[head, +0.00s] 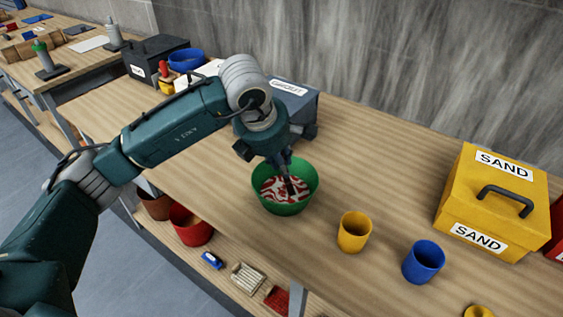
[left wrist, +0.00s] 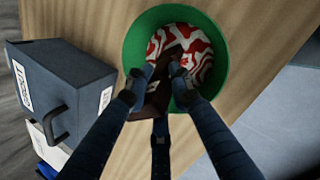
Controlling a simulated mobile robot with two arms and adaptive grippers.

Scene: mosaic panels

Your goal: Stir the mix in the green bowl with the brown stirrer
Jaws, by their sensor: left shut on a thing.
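The green bowl (head: 267,200) stands on the wooden table in the head view. A red and white swirled mix (head: 272,188) lies in it. My left gripper (head: 287,178) points down over the bowl. In the left wrist view my left gripper (left wrist: 165,75) is shut on the brown stirrer (left wrist: 152,102), and the bowl (left wrist: 135,50) and the mix (left wrist: 205,68) show beyond the fingers. The stirrer's lower end reaches into the bowl over the mix; my fingers hide part of it. My right gripper is in neither view.
A grey labelled box (head: 305,105) stands just behind the bowl. A yellow cup (head: 355,233) and a blue cup (head: 424,262) stand to the right. A yellow box marked SAND (head: 490,200) stands farther right. The table's front edge is close to the bowl.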

